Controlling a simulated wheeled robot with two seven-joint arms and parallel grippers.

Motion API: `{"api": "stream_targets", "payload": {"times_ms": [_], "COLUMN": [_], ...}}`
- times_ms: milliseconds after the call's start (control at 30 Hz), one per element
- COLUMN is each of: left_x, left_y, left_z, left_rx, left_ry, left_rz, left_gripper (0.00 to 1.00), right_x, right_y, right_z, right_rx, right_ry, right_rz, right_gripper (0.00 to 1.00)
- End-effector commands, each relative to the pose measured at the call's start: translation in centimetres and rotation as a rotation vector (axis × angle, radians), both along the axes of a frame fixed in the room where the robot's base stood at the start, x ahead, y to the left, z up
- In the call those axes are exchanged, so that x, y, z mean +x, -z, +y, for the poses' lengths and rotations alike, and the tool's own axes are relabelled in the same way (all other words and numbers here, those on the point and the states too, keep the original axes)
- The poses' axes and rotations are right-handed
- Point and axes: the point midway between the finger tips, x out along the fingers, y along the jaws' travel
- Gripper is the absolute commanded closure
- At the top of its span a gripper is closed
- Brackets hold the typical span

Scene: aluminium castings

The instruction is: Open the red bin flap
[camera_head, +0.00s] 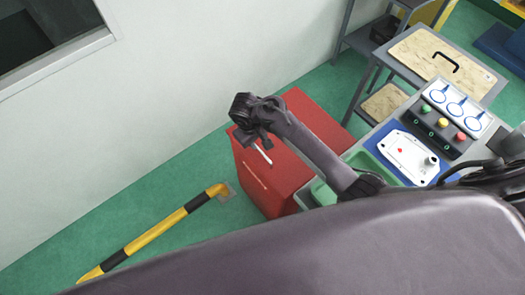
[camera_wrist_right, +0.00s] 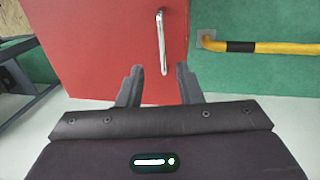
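The red bin (camera_head: 307,120) stands on the green floor near the wall in the head view. Its red front flap (camera_wrist_right: 95,45) fills much of the right wrist view, with a silver bar handle (camera_wrist_right: 162,42) running up and down on it. My right gripper (camera_head: 256,138) is over the bin's front edge in the head view. In the right wrist view the right gripper (camera_wrist_right: 159,78) is open, its two fingers apart with nothing between them, and the handle lies ahead of the gap. The flap looks closed. My left gripper is not in view.
A yellow and black floor rail (camera_head: 150,235) lies to the left of the bin; it also shows in the wrist view (camera_wrist_right: 260,47). A workbench with a button box (camera_head: 440,128) and a white tray part (camera_head: 408,155) stands right of the bin. Green floor lies before the bin.

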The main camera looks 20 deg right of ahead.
Motion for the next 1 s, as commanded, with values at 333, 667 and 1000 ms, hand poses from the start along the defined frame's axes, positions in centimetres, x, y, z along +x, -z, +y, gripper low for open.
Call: {"api": "stream_targets", "payload": {"times_ms": [333,667,1000], "left_x": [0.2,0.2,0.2], "left_y": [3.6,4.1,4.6], "left_z": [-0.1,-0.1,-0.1], "left_rx": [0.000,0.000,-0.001], "left_ry": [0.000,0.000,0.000], "left_rz": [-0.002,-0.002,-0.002], "left_gripper": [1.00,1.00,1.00], "right_x": [0.1,0.4,0.7], "right_y": [3.7,7.8,11.0], "right_z": [-0.1,-1.0,-1.5], "right_rx": [-0.001,-0.004,-0.001], "right_ry": [0.001,0.001,0.001], "right_rz": [-0.001,0.002,-0.001], "right_gripper": [0.67,0.67,0.67]}}
